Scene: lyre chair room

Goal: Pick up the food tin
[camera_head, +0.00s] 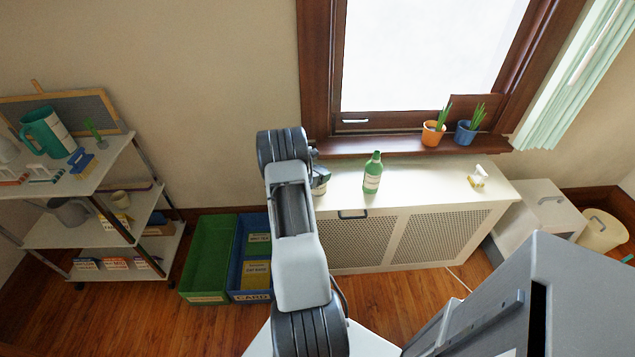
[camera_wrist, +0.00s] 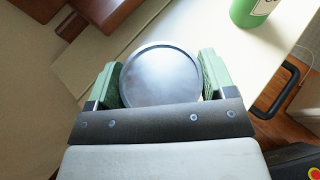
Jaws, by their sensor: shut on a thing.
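The food tin (camera_wrist: 160,77) shows in the wrist view as a round, silvery metal lid with a raised rim, seen from above. My gripper (camera_wrist: 160,72) is shut on it, with one green-padded finger on each side. In the head view only a small part of the tin (camera_head: 320,188) shows, beside my gripper (camera_head: 318,172) at the left end of the white radiator cabinet. My arm hides the rest. I cannot tell whether the tin rests on the cabinet top or is just above it.
A green bottle (camera_head: 373,173) stands on the radiator cabinet (camera_head: 430,185), right of the tin. A small white and yellow item (camera_head: 478,177) is further right. Two potted plants sit on the windowsill (camera_head: 385,146) behind. Green (camera_head: 210,258) and blue bins stand on the floor at left.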

